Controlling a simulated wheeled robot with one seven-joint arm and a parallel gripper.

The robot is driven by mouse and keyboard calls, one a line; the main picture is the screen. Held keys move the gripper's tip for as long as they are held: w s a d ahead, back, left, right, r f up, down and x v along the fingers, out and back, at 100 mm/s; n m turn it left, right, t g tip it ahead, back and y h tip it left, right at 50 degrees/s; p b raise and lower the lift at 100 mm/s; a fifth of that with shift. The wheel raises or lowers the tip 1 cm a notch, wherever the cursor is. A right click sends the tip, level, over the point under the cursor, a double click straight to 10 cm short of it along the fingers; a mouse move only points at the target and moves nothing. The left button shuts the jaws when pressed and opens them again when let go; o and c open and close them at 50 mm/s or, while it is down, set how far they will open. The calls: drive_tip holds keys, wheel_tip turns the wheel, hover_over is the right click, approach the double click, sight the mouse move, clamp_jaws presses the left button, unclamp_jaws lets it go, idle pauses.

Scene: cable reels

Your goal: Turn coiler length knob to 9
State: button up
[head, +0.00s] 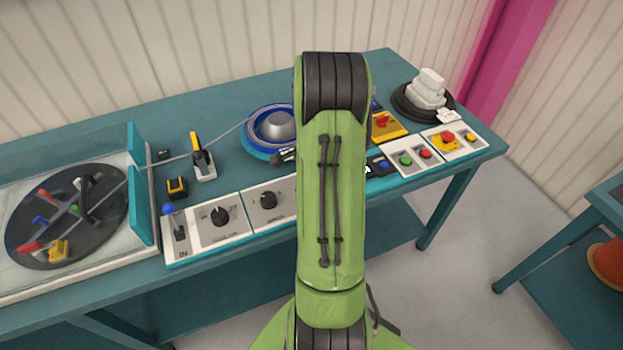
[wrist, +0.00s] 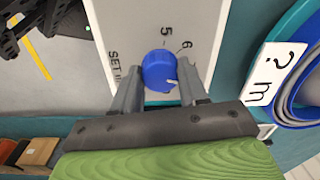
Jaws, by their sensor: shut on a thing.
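In the wrist view a blue round knob (wrist: 158,70) with a pale pointer mark on its right side sits on a light grey panel (wrist: 180,25). The numerals 5 and 6 are printed on the panel beyond the knob, and partly hidden lettering reading "SET" is at left. The pale mark faces right, past the 6; the numeral there is hidden by a finger. My gripper (wrist: 161,76) has one finger on each side of the knob and is shut on it. In the head view my green arm hides this knob and most of the gripper.
A sign with "m" (wrist: 275,72) lies right of the knob's panel.

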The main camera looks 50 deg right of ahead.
drive_tip(key=m, duration=0.6)
drive_tip(key=shift+w+m, duration=0.1)
drive_tip(key=shift+m, duration=0.2)
drive_tip(key=m, duration=0.6)
idle(0.4)
drive_tip(key=o, duration=1)
drive_tip(key=shift+o, duration=0.2)
drive_tip(key=shift+r, duration=0.1)
wheel_tip(320, 180, up, 16)
drive_tip(key=p, duration=0.3)
drive_tip(key=shift+a+f+p, duration=0.2)
drive_tip(key=shift+a+p, duration=0.1)
drive_tip(key=shift+p, duration=0.05)
